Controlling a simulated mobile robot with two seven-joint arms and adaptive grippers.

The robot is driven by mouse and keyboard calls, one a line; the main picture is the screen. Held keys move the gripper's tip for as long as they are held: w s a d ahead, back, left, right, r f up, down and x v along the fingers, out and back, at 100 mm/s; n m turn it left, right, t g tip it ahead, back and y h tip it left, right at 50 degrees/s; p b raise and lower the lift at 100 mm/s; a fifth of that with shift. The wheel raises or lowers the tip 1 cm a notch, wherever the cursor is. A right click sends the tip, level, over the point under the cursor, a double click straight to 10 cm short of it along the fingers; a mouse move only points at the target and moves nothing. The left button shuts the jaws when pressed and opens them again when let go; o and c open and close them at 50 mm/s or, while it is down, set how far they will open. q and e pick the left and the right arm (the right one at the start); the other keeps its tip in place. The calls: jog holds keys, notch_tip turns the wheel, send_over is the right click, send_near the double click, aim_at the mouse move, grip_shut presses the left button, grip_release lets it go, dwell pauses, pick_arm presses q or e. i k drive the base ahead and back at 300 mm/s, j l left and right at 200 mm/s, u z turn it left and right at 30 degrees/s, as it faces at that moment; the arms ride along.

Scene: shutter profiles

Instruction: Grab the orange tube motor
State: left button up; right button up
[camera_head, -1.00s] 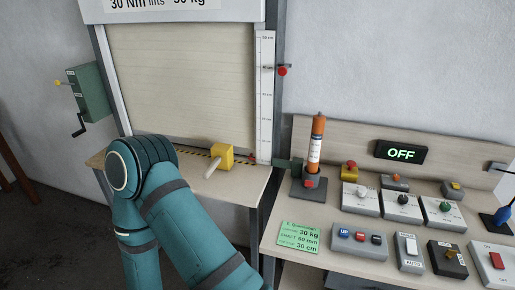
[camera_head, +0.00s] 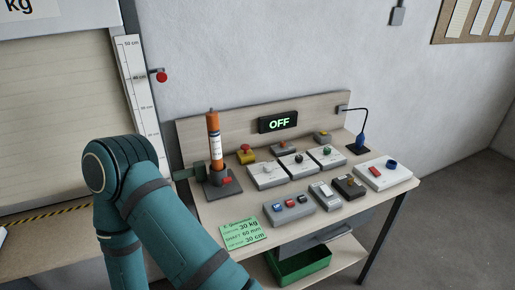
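The orange tube motor (camera_head: 214,141) stands upright in a dark grey base (camera_head: 222,186) at the left end of the wooden bench. It has a white label band around its lower half and a thin dark tip on top. One teal arm of mine fills the lower left of the head view, left of the motor and apart from it in the picture. Neither gripper shows in the head view.
Several switch boxes (camera_head: 289,211) stand right of the motor. An OFF display (camera_head: 278,122) is on the backboard. A green card (camera_head: 241,233) lies at the front left. A green bin (camera_head: 300,262) sits on the lower shelf.

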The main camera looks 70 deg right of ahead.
aim_at(211, 117)
jog(key=i+z, duration=0.1)
jog(key=z, duration=0.4)
jog(key=i+j+z, duration=0.1)
jog(key=z, duration=0.35)
jog(key=i+j+z, duration=0.1)
jog(key=z, duration=0.4)
jog(key=j+z, duration=0.2)
jog(key=z, duration=0.3)
jog(key=i+j+z, duration=0.1)
jog(key=z, duration=0.35)
jog(key=j+z, duration=0.25)
jog(key=z, duration=0.25)
